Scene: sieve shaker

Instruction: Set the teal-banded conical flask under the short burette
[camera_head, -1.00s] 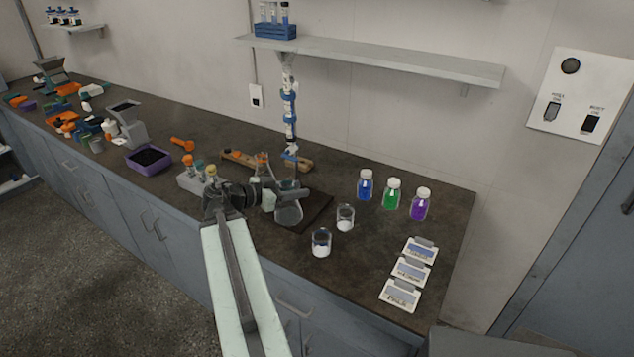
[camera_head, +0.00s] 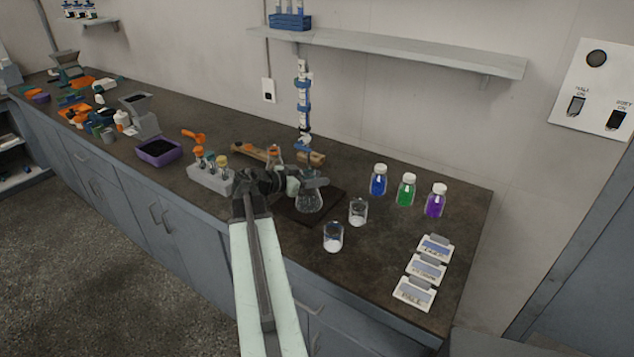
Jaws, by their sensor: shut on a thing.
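A clear conical flask (camera_head: 309,201) is at my gripper (camera_head: 311,183), whose jaws are shut on its neck. A dark teal-grey band shows at the neck, partly hidden by the jaws. The flask appears upright over the dark square board (camera_head: 331,208); I cannot tell whether it touches it. A burette (camera_head: 303,98) with blue clamps stands upright above and behind the flask. Its lower tip is near the flask's mouth in the picture, but their depth is unclear. Another flask (camera_head: 274,154) with an orange band stands behind my gripper, on the left.
Two small glass beakers with white contents (camera_head: 333,239) (camera_head: 358,212) stand right of the board. Blue (camera_head: 378,182), green (camera_head: 406,192) and purple (camera_head: 435,203) bottles stand farther right. A grey rack (camera_head: 211,179) stands left of my gripper. The right counter middle is clear.

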